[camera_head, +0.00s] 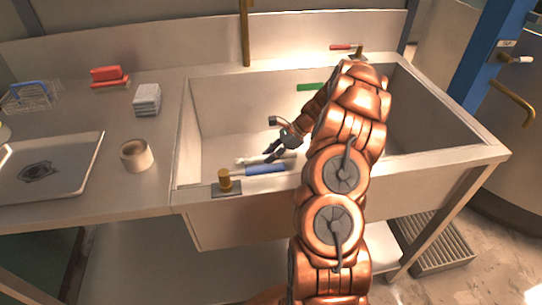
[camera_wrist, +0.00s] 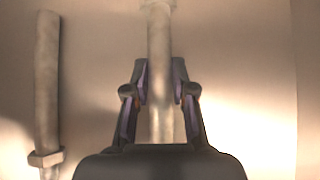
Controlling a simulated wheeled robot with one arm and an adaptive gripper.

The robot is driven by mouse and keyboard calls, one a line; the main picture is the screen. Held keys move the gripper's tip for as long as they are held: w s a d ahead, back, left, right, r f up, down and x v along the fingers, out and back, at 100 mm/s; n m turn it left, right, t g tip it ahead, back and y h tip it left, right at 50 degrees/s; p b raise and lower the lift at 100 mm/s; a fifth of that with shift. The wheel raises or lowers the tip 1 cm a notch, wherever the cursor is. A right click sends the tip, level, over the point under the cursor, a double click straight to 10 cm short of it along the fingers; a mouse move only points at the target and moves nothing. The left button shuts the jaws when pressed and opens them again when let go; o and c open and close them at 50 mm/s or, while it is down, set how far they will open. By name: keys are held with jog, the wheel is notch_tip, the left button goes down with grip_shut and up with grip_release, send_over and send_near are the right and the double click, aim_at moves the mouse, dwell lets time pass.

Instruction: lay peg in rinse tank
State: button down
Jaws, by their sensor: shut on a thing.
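The rinse tank (camera_head: 237,100) is the large pale basin in the head view. My gripper (camera_head: 271,151) is low inside it, near the front left. In the wrist view my gripper (camera_wrist: 160,85) has its fingers on both sides of a pale, worn peg (camera_wrist: 160,50) and is shut on it. A collar shows at the peg's far end; its near end meets the gripper body. A second, similar peg (camera_wrist: 46,85) lies apart to the left, with its collar at the near end. In the head view, small pale pieces show by the fingers, partly hidden.
A blue-handled tool (camera_head: 265,169) and a brass fitting (camera_head: 225,181) are at the tank's front rim. A red-handled tool (camera_head: 342,47) is at the back rim. The left counter holds a tray (camera_head: 82,183), a tape roll (camera_head: 136,155) and a grey stack (camera_head: 147,98).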

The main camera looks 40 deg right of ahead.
jog(key=shift+f, duration=0.35)
jog(key=c, duration=1)
grip_release()
jog(key=shift+o, duration=0.2)
jog(key=shift+d+r, duration=0.1)
jog(key=shift+r, duration=0.1)
jog(key=v, duration=1.1)
jog(key=shift+s+d+r, duration=0.15)
jog(key=shift+d+r, duration=0.1)
jog(key=shift+r, duration=0.05)
